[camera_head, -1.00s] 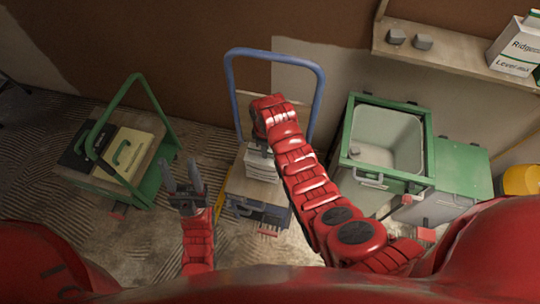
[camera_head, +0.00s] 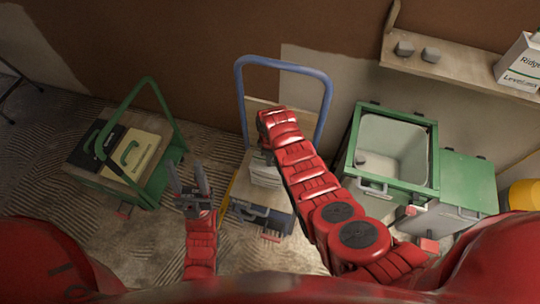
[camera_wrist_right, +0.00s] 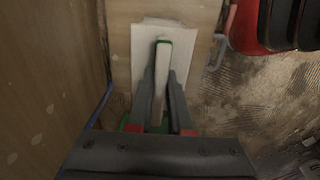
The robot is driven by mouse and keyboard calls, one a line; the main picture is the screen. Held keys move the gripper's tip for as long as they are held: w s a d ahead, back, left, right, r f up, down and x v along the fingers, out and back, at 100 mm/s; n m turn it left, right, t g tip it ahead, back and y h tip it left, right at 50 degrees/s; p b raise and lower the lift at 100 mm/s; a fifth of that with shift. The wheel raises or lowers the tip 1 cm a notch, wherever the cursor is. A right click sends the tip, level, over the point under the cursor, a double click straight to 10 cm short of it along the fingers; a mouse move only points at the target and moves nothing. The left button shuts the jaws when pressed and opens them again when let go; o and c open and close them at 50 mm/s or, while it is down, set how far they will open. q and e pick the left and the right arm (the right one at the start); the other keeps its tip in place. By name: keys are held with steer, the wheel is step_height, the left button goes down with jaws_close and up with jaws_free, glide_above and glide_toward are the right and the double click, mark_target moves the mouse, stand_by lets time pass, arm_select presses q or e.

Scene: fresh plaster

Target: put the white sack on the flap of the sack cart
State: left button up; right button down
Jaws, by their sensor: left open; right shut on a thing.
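A blue-hooped cart (camera_head: 327,88) with a wooden platform, which I take to be the sack cart, stands in the middle of the head view. The white sack (camera_head: 266,176) shows over its wooden platform, partly hidden by my right arm; I cannot tell if it rests there. In the wrist view the sack is a pale slab (camera_wrist_right: 147,38) before a wooden board. My right gripper (camera_wrist_right: 163,78) is shut on a whitish strip with a green end, apparently the sack's grip. My left gripper (camera_head: 188,177) is open and empty, left of the cart.
A green cart (camera_head: 172,172) with a black case (camera_head: 92,150) and a yellowish case (camera_head: 140,153) stands left. An open green-rimmed bin (camera_head: 350,135) stands right. A shelf (camera_head: 460,68) with grey blocks and a white carton (camera_head: 522,62) hangs upper right.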

steer(key=shift+w, duration=0.15)
steer(key=c, duration=0.8)
jaws_free()
steer(key=shift+c, duration=0.2)
steer(key=shift+r, duration=0.65)
step_height(320, 180, up, 11)
steer(key=shift+b, duration=0.4)
